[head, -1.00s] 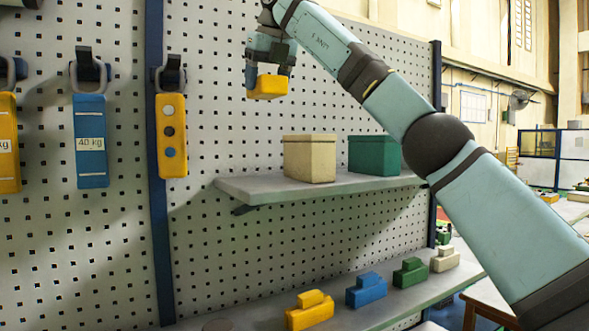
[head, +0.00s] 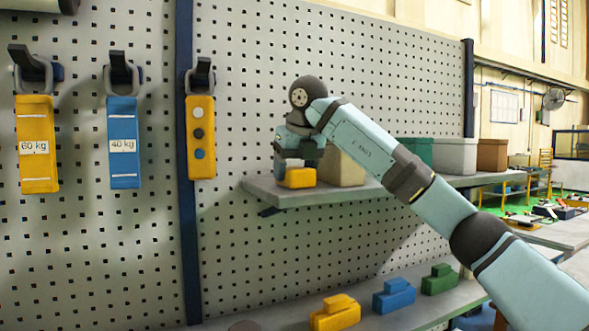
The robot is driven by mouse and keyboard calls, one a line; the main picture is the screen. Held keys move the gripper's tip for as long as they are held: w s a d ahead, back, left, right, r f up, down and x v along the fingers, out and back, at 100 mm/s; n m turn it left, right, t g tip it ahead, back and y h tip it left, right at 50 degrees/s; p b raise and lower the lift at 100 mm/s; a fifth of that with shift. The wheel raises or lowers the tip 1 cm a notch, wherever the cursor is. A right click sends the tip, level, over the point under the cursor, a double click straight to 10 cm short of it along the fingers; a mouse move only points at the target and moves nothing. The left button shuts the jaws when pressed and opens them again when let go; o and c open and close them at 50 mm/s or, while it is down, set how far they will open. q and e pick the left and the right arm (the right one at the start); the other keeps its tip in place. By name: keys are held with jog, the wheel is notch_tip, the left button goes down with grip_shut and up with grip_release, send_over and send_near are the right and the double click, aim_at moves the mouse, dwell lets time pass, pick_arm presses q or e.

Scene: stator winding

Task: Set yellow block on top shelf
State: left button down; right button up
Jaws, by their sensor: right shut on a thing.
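My right gripper (head: 297,168) is shut on a small yellow block (head: 298,178). The gripper points down and the block is at the left end of the top shelf (head: 330,196), in front of a beige box (head: 342,168). The block's underside is at about the shelf's surface; I cannot tell whether it touches. The fingers hide the top of the block. My left gripper does not show.
On the top shelf, right of the beige box, stand a green box (head: 412,153), a pale grey box (head: 455,156) and a brown box (head: 492,155). The lower shelf (head: 386,317) holds yellow (head: 335,314), blue (head: 394,296) and green (head: 440,280) stepped blocks. Weights hang at left.

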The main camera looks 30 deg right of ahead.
jog(key=shift+f, duration=0.1)
jog(key=o, duration=1)
jog(key=shift+s+r+b, duration=0.25)
jog(key=shift+r+b, duration=0.05)
jog(key=shift+r, duration=0.25)
jog(key=b+v, duration=0.1)
jog(key=v, duration=0.9)
jog(key=shift+s, duration=0.1)
jog(key=shift+s+r, duration=0.15)
jog(key=shift+r, duration=0.25)
